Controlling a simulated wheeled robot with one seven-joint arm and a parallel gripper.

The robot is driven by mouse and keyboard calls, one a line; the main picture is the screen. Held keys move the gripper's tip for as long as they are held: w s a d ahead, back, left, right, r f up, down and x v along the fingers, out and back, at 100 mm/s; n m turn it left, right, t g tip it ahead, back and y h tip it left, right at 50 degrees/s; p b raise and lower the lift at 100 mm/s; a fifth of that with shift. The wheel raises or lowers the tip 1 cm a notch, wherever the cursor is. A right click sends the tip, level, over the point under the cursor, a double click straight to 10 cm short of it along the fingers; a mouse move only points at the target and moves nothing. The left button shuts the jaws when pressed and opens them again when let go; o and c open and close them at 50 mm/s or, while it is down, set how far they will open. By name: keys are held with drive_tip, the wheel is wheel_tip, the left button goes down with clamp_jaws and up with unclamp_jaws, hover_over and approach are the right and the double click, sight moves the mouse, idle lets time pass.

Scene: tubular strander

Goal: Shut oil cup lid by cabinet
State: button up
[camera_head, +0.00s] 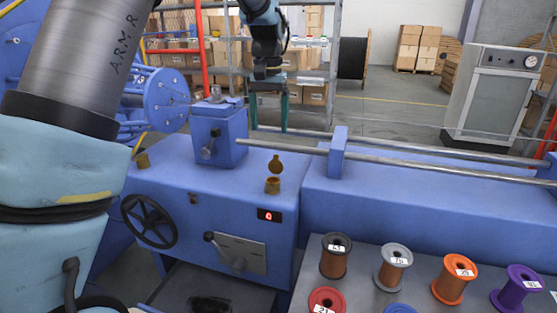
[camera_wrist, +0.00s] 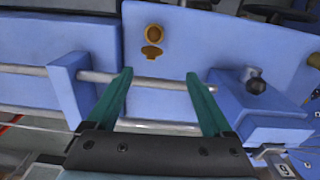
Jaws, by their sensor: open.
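A small brass oil cup (camera_head: 273,186) stands on the blue machine top, above the red display. Its round lid (camera_head: 275,165) is tipped up and open behind the cup. The wrist view also shows the cup (camera_wrist: 154,33) and its lid (camera_wrist: 152,52), ahead of the fingertips. My gripper (camera_head: 269,128) has green fingers pointing down, beyond the rods and away from the cup. In the wrist view my gripper (camera_wrist: 159,75) is spread wide with nothing between the fingers.
Long metal rods (camera_head: 440,168) run through a blue bracket (camera_head: 338,152). A blue block with a lever (camera_head: 208,150) stands left of the cup. Spools (camera_head: 335,256) stand on the front table. A grey cabinet (camera_head: 492,100) is at the back right. The machine top around the cup is clear.

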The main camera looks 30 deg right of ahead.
sight(276, 156)
drive_tip(key=shift+s+d+f, duration=0.1)
drive_tip(key=shift+s+d, duration=0.1)
drive_tip(key=shift+d, duration=0.35)
drive_tip(key=shift+s+d+f, duration=0.1)
drive_tip(key=shift+s+d, duration=0.05)
drive_tip(key=shift+d, duration=0.35)
wheel_tip(276, 156, down, 10)
drive_tip(key=shift+w+a+f+p, duration=0.1)
drive_tip(key=shift+a+p, duration=0.05)
drive_tip(key=shift+p, duration=0.5)
clamp_jaws()
